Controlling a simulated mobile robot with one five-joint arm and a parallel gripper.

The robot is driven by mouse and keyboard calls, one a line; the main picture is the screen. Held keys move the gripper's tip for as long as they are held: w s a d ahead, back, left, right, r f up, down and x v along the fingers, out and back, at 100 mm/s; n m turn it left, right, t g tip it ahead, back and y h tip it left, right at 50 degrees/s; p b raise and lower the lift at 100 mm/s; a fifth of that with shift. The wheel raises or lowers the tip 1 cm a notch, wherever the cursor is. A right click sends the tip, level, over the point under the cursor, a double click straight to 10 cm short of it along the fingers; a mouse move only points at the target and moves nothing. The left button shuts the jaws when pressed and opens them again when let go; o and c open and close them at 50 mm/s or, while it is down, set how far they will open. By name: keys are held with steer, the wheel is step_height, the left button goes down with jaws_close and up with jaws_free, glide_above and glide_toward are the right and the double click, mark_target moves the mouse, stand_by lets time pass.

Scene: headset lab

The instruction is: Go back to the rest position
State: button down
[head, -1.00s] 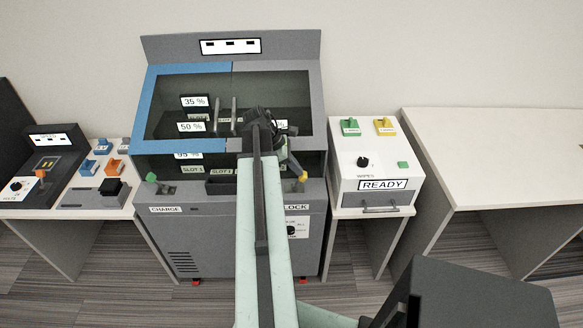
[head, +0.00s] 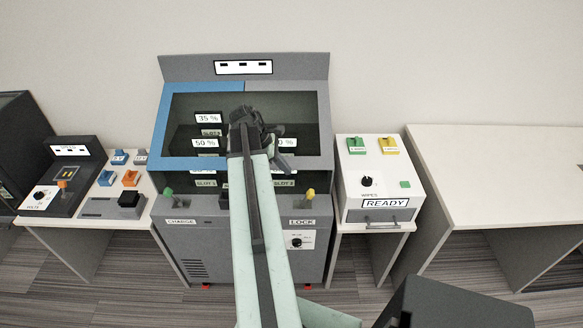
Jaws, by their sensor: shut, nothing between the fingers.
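My gripper (head: 246,116) is in the middle of the head view, at the far end of my pale green arm. It appears in front of the glazed upper part of the charging cabinet (head: 190,238), above the CHARGE and LOCK labels. The gripper is shut and I see nothing held in it. My arm hides the middle of the cabinet. I cannot tell how far the gripper is from the cabinet's window.
A white WIPES box (head: 353,211) with a READY label stands on a small table to the right. A bare white table (head: 500,180) is further right. Left are a panel with coloured switches (head: 117,196) and a dark box with a dial (head: 67,178).

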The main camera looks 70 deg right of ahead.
steer(key=shift+w+a+r, duration=0.1)
steer(key=shift+w+r, duration=0.15)
steer(key=shift+r, duration=0.3)
steer(key=w+a+f+n+t+h, duration=0.1)
steer(key=w+a+n+t+h, duration=0.35)
steer(key=w+a, duration=2.15)
steer(key=w+a+f+m+y, duration=0.1)
steer(key=w+a+m+y, duration=0.1)
steer(key=a, duration=1.3)
steer(key=w+a+f+m+t+y, duration=0.1)
steer(key=w+a+m+y, duration=0.2)
steer(key=a, duration=1.2)
steer(key=m+y, duration=0.2)
steer(key=m, duration=0.1)
steer(key=shift+f+m, duration=0.2)
steer(key=shift+m, duration=0.15)
